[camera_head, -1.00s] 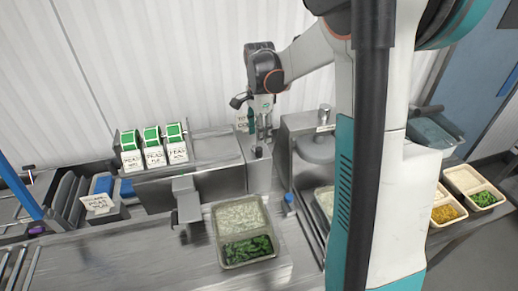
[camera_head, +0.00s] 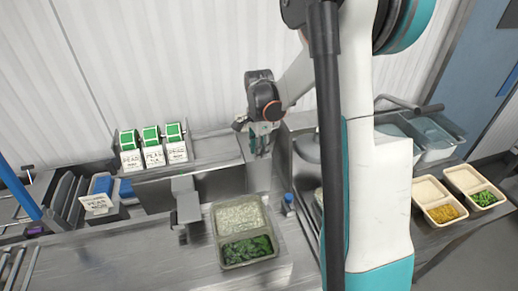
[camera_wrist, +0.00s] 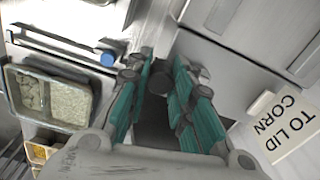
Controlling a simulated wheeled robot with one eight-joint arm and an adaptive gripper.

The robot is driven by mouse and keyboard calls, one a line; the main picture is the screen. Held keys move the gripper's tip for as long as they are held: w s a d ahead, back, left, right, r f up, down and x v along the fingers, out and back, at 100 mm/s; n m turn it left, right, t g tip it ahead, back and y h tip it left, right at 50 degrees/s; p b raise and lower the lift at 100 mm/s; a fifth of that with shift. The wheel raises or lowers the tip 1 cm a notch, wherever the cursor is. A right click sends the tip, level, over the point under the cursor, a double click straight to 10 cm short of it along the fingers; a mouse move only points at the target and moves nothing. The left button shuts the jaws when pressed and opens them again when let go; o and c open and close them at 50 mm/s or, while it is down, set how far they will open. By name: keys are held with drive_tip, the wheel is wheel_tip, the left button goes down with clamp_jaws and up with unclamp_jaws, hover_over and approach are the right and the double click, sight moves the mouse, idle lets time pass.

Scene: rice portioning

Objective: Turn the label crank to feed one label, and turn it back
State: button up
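The label crank's dark round knob (camera_wrist: 160,78) shows between my fingers in the wrist view. My gripper (camera_wrist: 160,66) has its two teal-padded fingers apart, one on each side of the knob. Whether either pad touches it I cannot tell. In the head view my gripper (camera_head: 260,145) points down at the right end of the grey metal housing, and it hides the crank there. A white card reading "TO LID CORN" (camera_wrist: 286,124) is to the right of my fingers in the wrist view.
A tray of rice and greens (camera_head: 216,232) sits on the steel counter in front. Several green-and-white label packs (camera_head: 153,146) stand on the housing at left. Two divided trays (camera_head: 428,190) are far right.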

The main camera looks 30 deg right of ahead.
clamp_jaws()
